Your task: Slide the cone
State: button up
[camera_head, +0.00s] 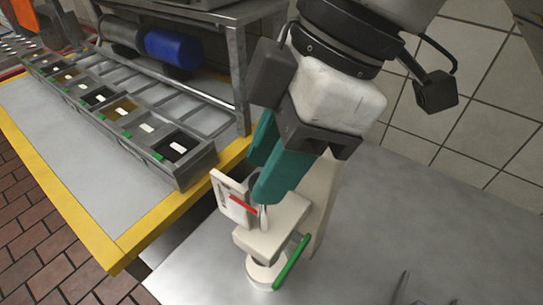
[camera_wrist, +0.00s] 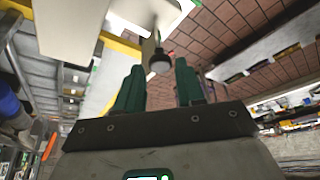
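A cream-coloured machine (camera_head: 272,236) stands on the grey metal counter, with a round base, a green handle (camera_head: 291,262) and a side plate with a red strip (camera_head: 243,204). A small pale, teardrop-shaped part (camera_head: 263,219) shows at its top front. I cannot tell for sure which part is the cone. My gripper (camera_head: 262,180) has teal fingers and points down, just above and behind the machine's top. In the wrist view my gripper (camera_wrist: 159,72) has its fingers apart. A dark-ended rod (camera_wrist: 159,62) shows between or beyond them; contact cannot be told.
A row of small bins (camera_head: 120,118) stands on the yellow-edged table (camera_head: 66,152) at the left, beside a metal shelf frame (camera_head: 238,75). A blue cylinder (camera_head: 172,48) lies behind them. The grey counter (camera_head: 390,225) is clear to the right, except a dark object at its front edge.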

jog(key=shift+o, duration=1.4)
jog(key=shift+f, duration=0.15)
jog(key=p+v, duration=0.1)
jog(key=v, duration=0.9)
jog(key=shift+r, duration=0.4)
jog(key=shift+w+d, duration=0.1)
jog(key=shift+d, duration=0.05)
